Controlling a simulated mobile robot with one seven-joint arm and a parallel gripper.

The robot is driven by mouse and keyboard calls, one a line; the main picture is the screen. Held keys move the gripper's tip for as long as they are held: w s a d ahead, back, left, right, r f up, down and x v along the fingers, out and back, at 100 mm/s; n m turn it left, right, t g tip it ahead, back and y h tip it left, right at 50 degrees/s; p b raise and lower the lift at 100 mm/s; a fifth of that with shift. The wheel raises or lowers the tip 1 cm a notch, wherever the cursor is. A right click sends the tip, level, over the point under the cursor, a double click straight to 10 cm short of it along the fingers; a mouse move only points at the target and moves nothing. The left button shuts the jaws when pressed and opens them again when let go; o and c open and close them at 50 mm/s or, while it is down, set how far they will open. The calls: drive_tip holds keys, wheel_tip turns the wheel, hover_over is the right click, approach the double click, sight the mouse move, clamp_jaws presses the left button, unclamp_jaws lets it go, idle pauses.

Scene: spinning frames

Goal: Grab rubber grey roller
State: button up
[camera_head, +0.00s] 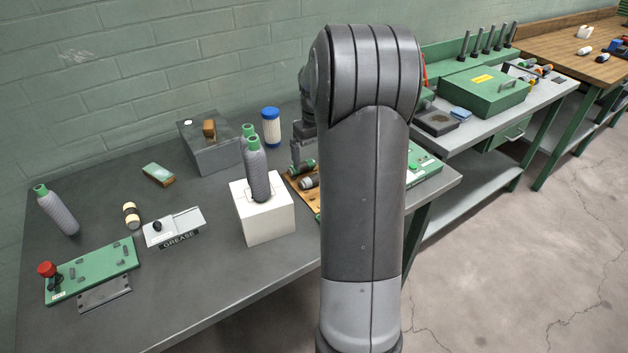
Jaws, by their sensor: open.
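A small grey cylinder (309,183), which looks like the rubber roller, lies on a brown wooden board (293,183) just left of my arm. A darker piece with a green end (305,166) lies right behind it. My gripper (298,160) points down over the back of this board, close to the green-ended piece. Its fingers are small and partly hidden, but it appears open. I cannot tell whether it touches anything. My upper arm hides the right part of the board.
A white block (268,222) carrying a grey ribbed bobbin (257,172) stands left of the board. A grey box (215,150) and blue-capped jar (271,128) stand behind. A cream roller (131,215), grease box (174,228) and green plate (93,270) lie left. The front table is clear.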

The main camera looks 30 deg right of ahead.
sight(314, 176)
drive_tip(key=f, duration=0.8)
drive_tip(key=shift+w+a+f, duration=0.1)
drive_tip(key=shift+a, duration=0.15)
drive_tip(key=c, duration=1.1)
